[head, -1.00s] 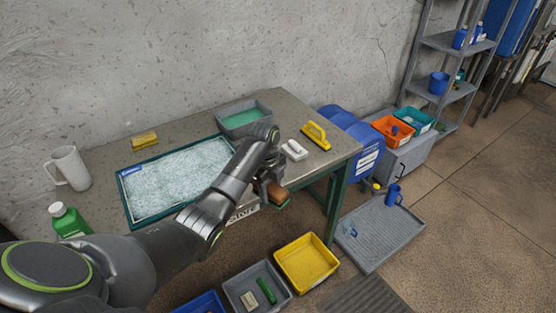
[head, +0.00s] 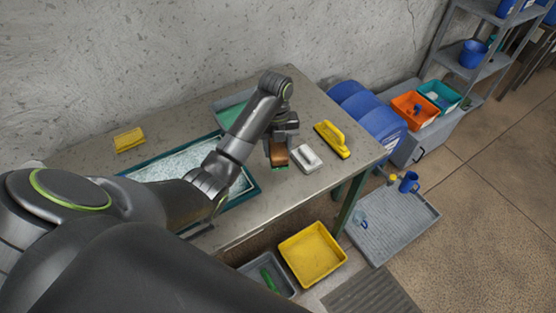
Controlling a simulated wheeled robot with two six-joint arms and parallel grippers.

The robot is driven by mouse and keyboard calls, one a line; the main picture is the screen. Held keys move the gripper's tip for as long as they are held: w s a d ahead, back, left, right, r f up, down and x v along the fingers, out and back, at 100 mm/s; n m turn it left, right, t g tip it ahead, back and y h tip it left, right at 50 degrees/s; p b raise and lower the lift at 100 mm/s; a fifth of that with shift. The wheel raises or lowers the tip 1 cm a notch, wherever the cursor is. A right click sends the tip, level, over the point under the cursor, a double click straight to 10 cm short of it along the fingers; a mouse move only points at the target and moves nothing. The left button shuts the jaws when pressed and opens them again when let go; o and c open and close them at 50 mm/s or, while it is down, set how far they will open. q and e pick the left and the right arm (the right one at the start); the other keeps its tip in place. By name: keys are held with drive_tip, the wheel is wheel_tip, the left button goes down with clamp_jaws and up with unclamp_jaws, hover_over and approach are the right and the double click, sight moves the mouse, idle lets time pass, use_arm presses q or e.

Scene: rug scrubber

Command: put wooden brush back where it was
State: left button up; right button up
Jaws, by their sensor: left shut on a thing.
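The wooden brush (head: 278,154) has a brown block with a green lower edge. My left gripper (head: 271,138) is shut on it, over the table (head: 330,108) just left of a white-and-grey brush. I cannot tell whether the wooden brush touches the tabletop. My left arm comes in from the left and covers part of the table and of the rug tray. My right gripper is not in view.
The white-and-grey brush (head: 306,158) and a yellow-handled brush (head: 332,138) lie to the right. A yellow bin (head: 312,254) stands below on the floor.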

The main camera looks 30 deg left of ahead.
sight(278, 177)
use_arm(q)
drive_tip(key=shift+s+d+f+b, duration=0.1)
drive_tip(key=shift+f+b, duration=0.45)
drive_tip(key=shift+f, duration=0.05)
drive_tip(key=shift+s+d+f+b, duration=0.1)
drive_tip(key=shift+f+b, duration=0.45)
wheel_tip(278, 177, down, 2)
drive_tip(key=shift+s+f, duration=0.1)
drive_tip(key=shift+s, duration=0.05)
drive_tip(key=shift+f, duration=0.35)
wheel_tip(278, 177, down, 4)
drive_tip(key=shift+r+p, duration=0.1)
drive_tip(key=shift+p, duration=0.4)
drive_tip(key=shift+f, duration=0.25)
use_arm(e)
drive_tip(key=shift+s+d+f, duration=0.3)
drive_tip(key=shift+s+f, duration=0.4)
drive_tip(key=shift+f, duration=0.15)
